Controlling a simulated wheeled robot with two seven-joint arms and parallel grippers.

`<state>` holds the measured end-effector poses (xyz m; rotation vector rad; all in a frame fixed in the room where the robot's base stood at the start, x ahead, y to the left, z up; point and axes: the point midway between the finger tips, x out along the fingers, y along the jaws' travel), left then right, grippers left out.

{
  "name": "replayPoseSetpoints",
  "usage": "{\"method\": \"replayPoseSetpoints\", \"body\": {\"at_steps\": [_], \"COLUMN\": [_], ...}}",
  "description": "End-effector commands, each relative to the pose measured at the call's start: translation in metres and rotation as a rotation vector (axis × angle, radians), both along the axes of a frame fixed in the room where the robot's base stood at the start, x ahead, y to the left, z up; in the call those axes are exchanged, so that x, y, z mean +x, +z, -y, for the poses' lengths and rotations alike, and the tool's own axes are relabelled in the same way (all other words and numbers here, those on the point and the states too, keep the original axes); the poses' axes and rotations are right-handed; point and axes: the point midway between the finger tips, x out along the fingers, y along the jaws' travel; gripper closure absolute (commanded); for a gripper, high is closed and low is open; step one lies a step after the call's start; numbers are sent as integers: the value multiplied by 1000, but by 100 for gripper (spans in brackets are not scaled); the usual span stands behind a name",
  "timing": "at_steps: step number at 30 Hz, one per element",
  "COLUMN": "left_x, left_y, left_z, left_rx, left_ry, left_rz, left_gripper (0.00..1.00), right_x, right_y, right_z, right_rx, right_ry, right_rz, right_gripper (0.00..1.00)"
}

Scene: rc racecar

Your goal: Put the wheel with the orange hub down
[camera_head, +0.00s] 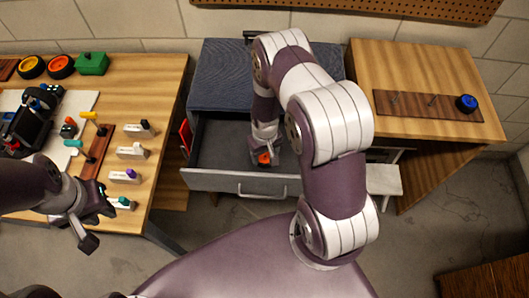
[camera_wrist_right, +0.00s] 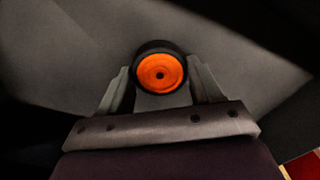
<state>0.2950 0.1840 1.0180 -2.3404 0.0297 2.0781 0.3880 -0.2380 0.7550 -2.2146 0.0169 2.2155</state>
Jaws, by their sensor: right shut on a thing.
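The wheel with the orange hub (camera_wrist_right: 160,73) is a black tyre around an orange disc, held between the two fingers of my right gripper (camera_wrist_right: 160,85). In the head view the orange hub (camera_head: 264,158) shows inside the open grey drawer (camera_head: 240,182), at the tip of my right gripper (camera_head: 264,148). I cannot tell whether the wheel touches the drawer floor. My left gripper (camera_head: 92,228) hangs empty by the near edge of the left table; its fingers look apart.
The left wooden table (camera_head: 163,85) holds a yellow-hub wheel (camera_head: 31,66), an orange-red-hub wheel (camera_head: 60,66), a green box (camera_head: 92,63), a black car chassis (camera_head: 35,115) and several small tools. A blue-hub wheel (camera_head: 466,103) sits on a peg board (camera_head: 415,105) on the right table.

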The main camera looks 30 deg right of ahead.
Motion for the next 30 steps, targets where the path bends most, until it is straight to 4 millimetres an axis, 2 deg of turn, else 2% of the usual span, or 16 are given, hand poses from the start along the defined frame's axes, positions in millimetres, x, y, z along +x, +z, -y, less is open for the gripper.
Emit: {"method": "replayPoseSetpoints", "body": {"at_steps": [9, 10, 12, 20, 23, 26, 30], "left_x": [0, 0, 0, 0, 0, 0, 0], "left_y": [-4, -3, -2, -2, 1, 0, -1], "left_z": [0, 0, 0, 0, 0, 0, 0], "left_rx": [0, 0, 0, 0, 0, 0, 0], "left_ry": [0, 0, 0, 0, 0, 0, 0], "left_rz": [0, 0, 0, 0, 0, 0, 0], "left_gripper": [72, 72, 72, 72, 72, 72, 72], "right_x": [1, 1, 1, 1, 1, 2, 2], "right_y": [-4, -3, -2, -2, 5, 21, 58], "right_z": [0, 0, 0, 0, 0, 0, 0], "right_rx": [0, 0, 0, 0, 0, -1, -1], "right_ry": [0, 0, 0, 0, 0, 0, 0], "right_rz": [1, 1, 1, 1, 2, 5, 6], "right_gripper": [72, 29, 10, 10, 10, 10, 10]}}
